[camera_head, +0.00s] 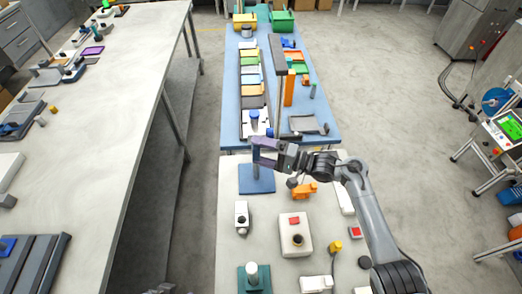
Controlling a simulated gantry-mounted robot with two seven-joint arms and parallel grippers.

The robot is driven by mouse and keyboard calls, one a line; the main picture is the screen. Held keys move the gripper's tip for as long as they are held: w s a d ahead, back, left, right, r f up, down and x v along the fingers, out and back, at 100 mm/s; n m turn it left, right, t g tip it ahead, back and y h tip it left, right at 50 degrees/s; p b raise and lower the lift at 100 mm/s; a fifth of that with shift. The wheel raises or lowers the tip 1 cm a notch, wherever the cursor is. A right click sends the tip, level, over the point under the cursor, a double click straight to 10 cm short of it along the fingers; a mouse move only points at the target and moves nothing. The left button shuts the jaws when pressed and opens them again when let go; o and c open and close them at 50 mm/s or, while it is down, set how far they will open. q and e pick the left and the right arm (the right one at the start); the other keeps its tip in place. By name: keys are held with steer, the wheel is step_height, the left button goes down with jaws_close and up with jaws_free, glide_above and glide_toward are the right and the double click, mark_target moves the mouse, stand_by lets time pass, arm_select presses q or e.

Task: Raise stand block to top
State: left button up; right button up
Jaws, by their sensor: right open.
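A stand with a flat blue base (257,185) is on the near pale table, just below my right gripper in the picture. My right gripper (258,153) is open, with its two fingers pointing left above the back part of this base. A small block or post between or behind the fingers is mostly hidden. I cannot tell whether the fingers touch it. A tall dark upright post (277,85) rises behind the gripper. At the bottom edge, a dark piece that looks like my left gripper (163,289) shows only in part.
A cream box with a dark knob (297,240), an orange part (304,191), a white switch box (241,216) and a teal-based stand (254,278) occupy the near table. The blue table (322,105) behind holds a row of coloured trays. A long pale bench (120,130) stands left.

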steer(key=v, duration=1)
steer(key=shift+d+p, duration=0.35)
steer(key=shift+p, duration=0.1)
steer(key=shift+s+r, duration=0.1)
steer(key=shift+r, duration=0.05)
